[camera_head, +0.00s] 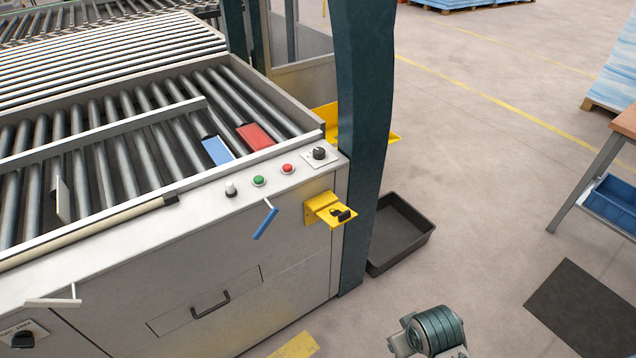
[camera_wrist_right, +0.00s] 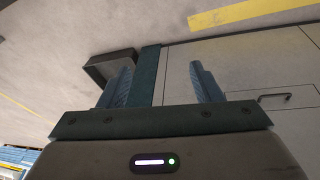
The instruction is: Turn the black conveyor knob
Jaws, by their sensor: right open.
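A black knob (camera_head: 319,153) sits on a white plate at the right end of the conveyor's front ledge in the head view. Another black knob (camera_head: 22,340) is on the machine's front at the lower left, partly cut off by the frame edge. I cannot tell which is the conveyor knob. My right gripper (camera_wrist_right: 162,88) is open and empty in the right wrist view, with the grey cabinet front and floor beyond its fingers. Neither knob shows in that view. Part of my right arm is at the bottom of the head view, apart from the machine. My left gripper is not in view.
A red button (camera_head: 288,169), a green button (camera_head: 259,181) and a small switch (camera_head: 231,190) line the ledge. A blue-handled lever (camera_head: 266,222) and a yellow bracket (camera_head: 328,209) stick out in front. A dark green post (camera_head: 366,120) stands at right, beside a black bin (camera_head: 402,240).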

